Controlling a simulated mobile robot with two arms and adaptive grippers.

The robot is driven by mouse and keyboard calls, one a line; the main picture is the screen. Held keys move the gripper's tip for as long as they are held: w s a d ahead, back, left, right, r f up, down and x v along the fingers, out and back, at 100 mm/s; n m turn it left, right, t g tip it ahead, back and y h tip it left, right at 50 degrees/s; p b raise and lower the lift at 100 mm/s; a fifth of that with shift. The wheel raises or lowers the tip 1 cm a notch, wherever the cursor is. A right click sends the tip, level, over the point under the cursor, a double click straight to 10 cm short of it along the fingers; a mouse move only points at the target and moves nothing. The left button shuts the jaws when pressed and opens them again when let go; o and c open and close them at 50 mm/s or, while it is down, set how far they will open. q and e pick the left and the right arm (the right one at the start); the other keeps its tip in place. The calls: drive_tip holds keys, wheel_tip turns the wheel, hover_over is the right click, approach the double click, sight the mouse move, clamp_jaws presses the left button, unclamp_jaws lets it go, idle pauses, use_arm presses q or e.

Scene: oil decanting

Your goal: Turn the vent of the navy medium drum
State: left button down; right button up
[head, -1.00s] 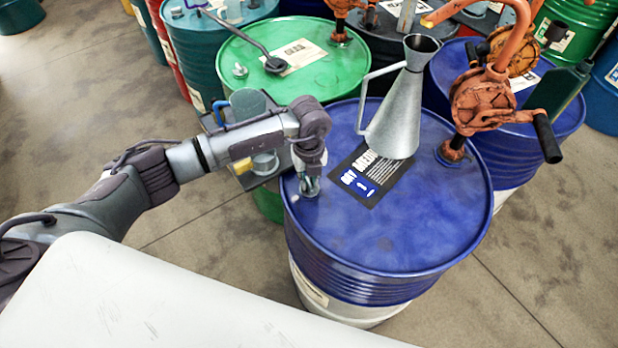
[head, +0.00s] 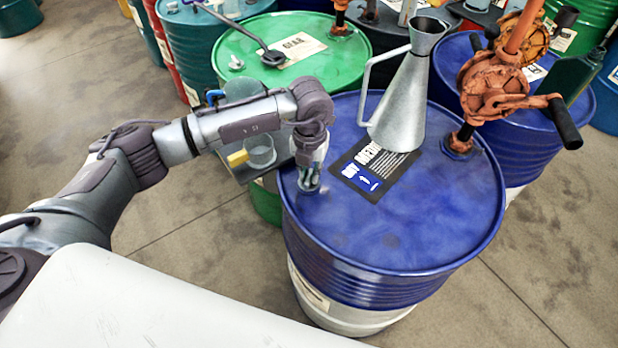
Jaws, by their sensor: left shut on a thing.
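The navy medium drum (head: 400,240) stands in the middle of the head view, with a blue top and a white lower body. A black label lies on its lid. My left gripper (head: 309,184) points down at the lid's left edge and is shut on the small vent (head: 308,187) there. The fingers largely hide the vent, so I cannot tell how far it is turned. My right gripper is not in view.
A metal funnel can (head: 402,105) and an orange rotary pump (head: 490,90) stand on the navy lid. A green drum (head: 290,65) is behind, with a tray holding a glass jar (head: 260,151) beside it. Another blue drum is at right. Floor at left is clear.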

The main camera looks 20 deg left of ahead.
use_arm(q)
drive_tip(key=m+b, duration=0.8)
drive_tip(key=shift+d+f, duration=0.15)
drive_tip(key=shift+r+m+b, duration=0.2)
drive_tip(key=shift+m+b, duration=1.5)
drive_tip(key=c, duration=1.1)
unclamp_jaws()
drive_tip(key=shift+s, duration=0.1)
drive_tip(key=shift+r, duration=0.1)
wheel_tip(320, 180, up, 12)
drive_tip(key=shift+f, duration=0.1)
